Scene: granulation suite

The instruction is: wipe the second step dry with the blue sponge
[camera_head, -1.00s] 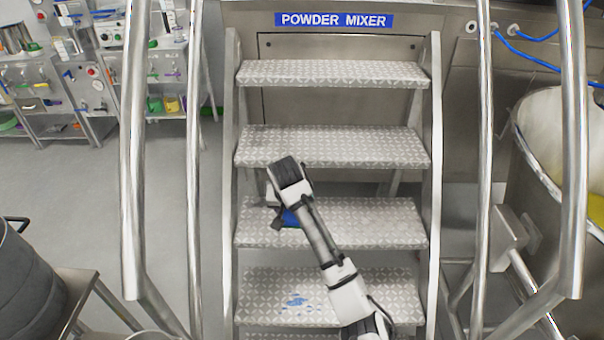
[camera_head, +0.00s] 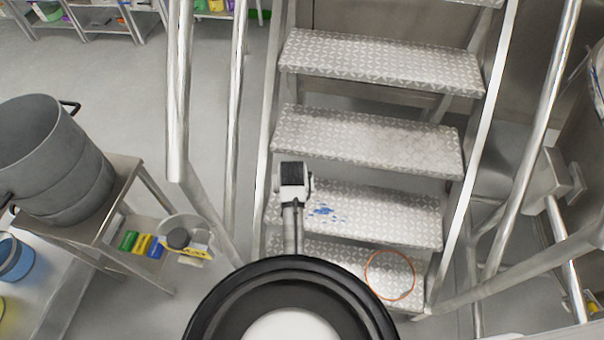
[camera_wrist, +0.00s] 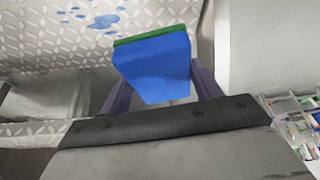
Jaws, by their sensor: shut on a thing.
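My gripper (camera_wrist: 158,88) is shut on the blue sponge (camera_wrist: 153,66), which has a green layer along its far edge. In the head view my wrist is over the left end of the second step (camera_head: 395,222), and the sponge is hidden there. Blue liquid (camera_head: 325,212) lies in splashes on the left-middle of that patterned metal step. In the wrist view the blue splashes (camera_wrist: 105,20) lie beyond the sponge, apart from it in the picture. I cannot tell whether the sponge touches the step.
An orange ring (camera_head: 388,275) lies on the bottom step. The third step (camera_head: 370,140) is above. Steel handrails (camera_head: 178,95) flank the stairs. At left, a grey drum (camera_head: 55,155) stands on a steel table (camera_head: 125,175); small coloured blocks (camera_head: 143,245) sit lower down.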

